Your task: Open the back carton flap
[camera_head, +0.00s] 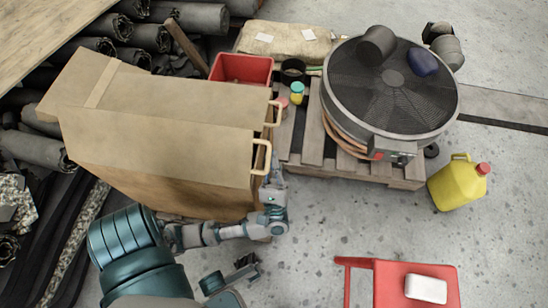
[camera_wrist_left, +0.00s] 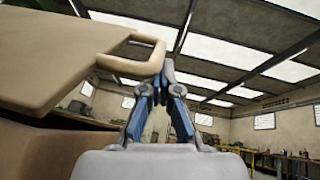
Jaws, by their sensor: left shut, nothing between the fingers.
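The brown carton (camera_head: 165,188) stands at the left. Two flaps cover its top: the back flap (camera_head: 180,97) with a loop handle (camera_head: 274,113) at its right end, and the front flap (camera_head: 150,155) with a similar handle (camera_head: 262,157). Both lie roughly flat. My left gripper (camera_head: 276,172) is shut and empty, pointing up beside the carton's right side, close to the front handle. In the left wrist view, the shut fingertips (camera_wrist_left: 168,66) are just right of a loop handle (camera_wrist_left: 135,65) on a flap (camera_wrist_left: 65,55); I cannot tell whether they touch.
A red crate (camera_head: 241,69) stands behind the carton. A pallet (camera_head: 314,150) at the right carries a large round fan (camera_head: 390,85). A yellow jug (camera_head: 455,186) and a red stool (camera_head: 385,285) stand on the floor. Dark rolls (camera_head: 35,150) crowd the left.

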